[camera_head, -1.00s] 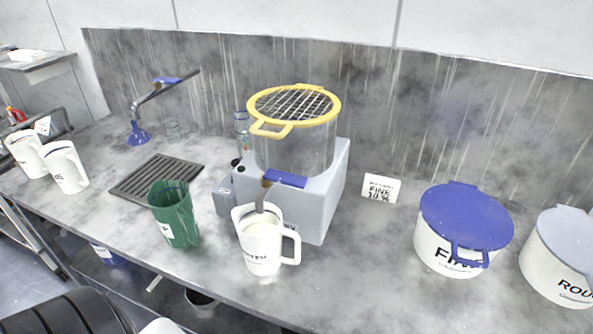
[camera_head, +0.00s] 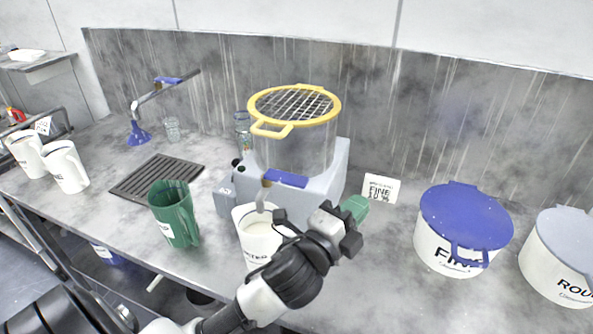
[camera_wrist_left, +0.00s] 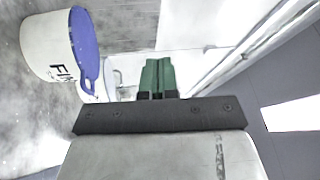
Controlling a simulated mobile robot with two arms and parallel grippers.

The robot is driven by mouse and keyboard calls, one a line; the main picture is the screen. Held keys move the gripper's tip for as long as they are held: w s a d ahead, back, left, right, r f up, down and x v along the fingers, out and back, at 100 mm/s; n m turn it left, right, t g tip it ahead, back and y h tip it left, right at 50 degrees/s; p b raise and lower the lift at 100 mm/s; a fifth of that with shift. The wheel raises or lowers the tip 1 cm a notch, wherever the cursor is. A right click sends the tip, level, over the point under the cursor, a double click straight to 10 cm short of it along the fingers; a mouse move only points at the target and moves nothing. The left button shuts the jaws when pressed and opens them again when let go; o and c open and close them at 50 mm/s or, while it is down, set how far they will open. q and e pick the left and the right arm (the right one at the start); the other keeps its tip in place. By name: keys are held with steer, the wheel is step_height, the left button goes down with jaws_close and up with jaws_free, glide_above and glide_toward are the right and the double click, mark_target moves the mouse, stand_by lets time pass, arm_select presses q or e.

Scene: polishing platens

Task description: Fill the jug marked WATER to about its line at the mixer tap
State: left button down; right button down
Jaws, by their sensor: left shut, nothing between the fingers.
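A white jug (camera_head: 258,238) stands under the front spout (camera_head: 264,192) of a grey machine with a clear tank (camera_head: 295,150). Whitish liquid shows inside it. Its label is partly hidden by my left arm and seems to end in "TER". My left gripper (camera_head: 354,209) is right of the jug and machine, above the counter, apart from the jug. Its green fingers are shut and empty; they also show in the left wrist view (camera_wrist_left: 157,76). A tap with a blue lever and blue nozzle (camera_head: 138,134) is at the back left. My right gripper is not in view.
A green jug (camera_head: 174,215) stands left of the white one, near a dark drain grate (camera_head: 157,178). Two white jugs (camera_head: 65,167) stand far left. A small FINE sign (camera_head: 380,189), a blue-lidded FINE tub (camera_head: 445,247) and a ROU-marked tub (camera_head: 550,270) are right.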

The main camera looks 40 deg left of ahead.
arm_select(q)
steer(key=s+d+r+m+g+h, duration=0.1)
steer(key=d+r+m+g+h, duration=0.4)
steer(key=m, duration=0.7)
steer(key=s+d+r+m+g+h, duration=0.1)
steer(key=d+r+m+g+h, duration=0.2)
steer(key=m+h, duration=0.6)
steer(key=s+d+r+m+g+h, duration=0.1)
steer(key=d+r+m+g+h, duration=0.4)
steer(key=m, duration=0.9)
steer(key=w+a+f+m+g+y, duration=0.2)
steer(key=a+f+m+y, duration=0.1)
steer(key=a+m+y, duration=0.35)
steer(key=w+a+f+m+g+y, duration=0.25)
steer(key=a+m+y, duration=0.25)
steer(key=m+y, duration=0.25)
steer(key=a+r+m+y, duration=0.1)
steer(key=a+y, duration=0.3)
steer(key=a, duration=0.4)
steer(key=a+r+m+y, duration=0.1)
steer(key=a+r+y, duration=0.3)
steer(key=a, duration=0.4)
steer(key=shift+a+y, duration=0.15)
steer(key=shift+y, duration=0.35)
steer(key=shift+s+t, duration=0.1)
steer(key=shift+t, duration=0.15)
